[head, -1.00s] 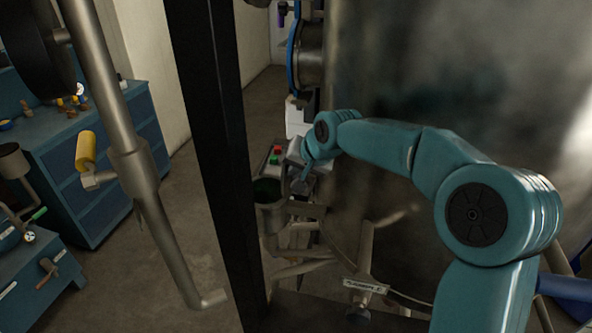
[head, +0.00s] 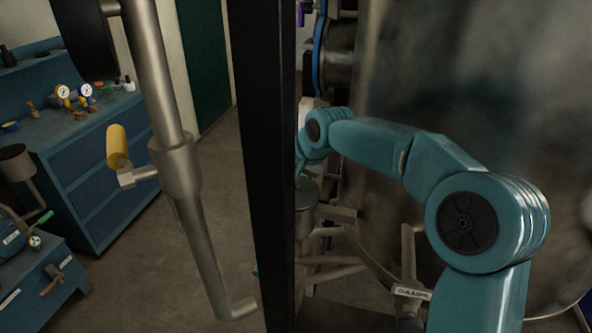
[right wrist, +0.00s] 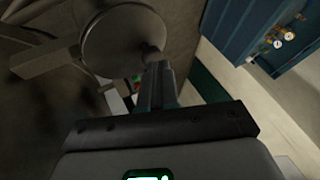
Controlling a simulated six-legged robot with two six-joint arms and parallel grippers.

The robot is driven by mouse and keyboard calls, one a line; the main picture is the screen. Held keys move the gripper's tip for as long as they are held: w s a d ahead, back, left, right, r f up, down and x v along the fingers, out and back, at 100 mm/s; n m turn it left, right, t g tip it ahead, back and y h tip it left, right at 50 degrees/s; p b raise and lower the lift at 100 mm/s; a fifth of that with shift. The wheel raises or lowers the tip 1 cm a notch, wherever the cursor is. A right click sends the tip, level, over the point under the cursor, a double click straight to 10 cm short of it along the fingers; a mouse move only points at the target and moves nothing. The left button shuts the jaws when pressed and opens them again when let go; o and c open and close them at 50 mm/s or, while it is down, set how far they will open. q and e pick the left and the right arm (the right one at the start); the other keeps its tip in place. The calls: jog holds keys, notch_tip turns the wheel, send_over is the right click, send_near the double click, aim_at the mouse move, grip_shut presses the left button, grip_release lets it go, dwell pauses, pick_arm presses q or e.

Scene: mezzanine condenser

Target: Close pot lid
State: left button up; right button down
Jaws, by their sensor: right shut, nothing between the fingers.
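The pot (head: 304,198) is a small grey metal vessel just right of the black post, which hides its left part. Its top looks covered by a flat grey surface in the head view. In the right wrist view the round grey lid (right wrist: 122,42) lies across the upper left, with a small tab at its right edge. My right gripper (right wrist: 158,72) is shut and empty, its fingertips close to that tab; I cannot tell if they touch. In the head view the post partly hides the gripper. My left gripper is not in view.
The black post (head: 262,170) stands upright in front of the pot. A grey pipe with a yellow handle (head: 117,145) hangs at left. The large metal tank (head: 400,90) fills the right behind my arm. Blue cabinets (head: 95,150) stand far left, with open floor between.

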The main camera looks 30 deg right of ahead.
jog(key=shift+w+a+f, duration=0.25)
jog(key=shift+a+f, duration=0.05)
jog(key=shift+w+a+f, duration=0.2)
jog(key=shift+w+f, duration=0.05)
jog(key=shift+f, duration=0.25)
jog(key=shift+w+a+f+g+h, duration=0.4)
jog(key=shift+w+a+f+g, duration=0.25)
jog(key=shift+f, duration=0.2)
jog(key=shift+w+f, duration=0.1)
jog(key=shift+f, duration=0.05)
jog(key=shift+d+f, duration=0.1)
jog(key=shift+f, duration=0.1)
jog(key=shift+f, duration=0.1)
jog(key=shift+w+a+f, duration=0.15)
jog(key=shift+w+a, duration=0.05)
jog(key=shift+w, duration=0.05)
jog(key=shift+s+d, duration=0.1)
jog(key=shift+s, duration=0.1)
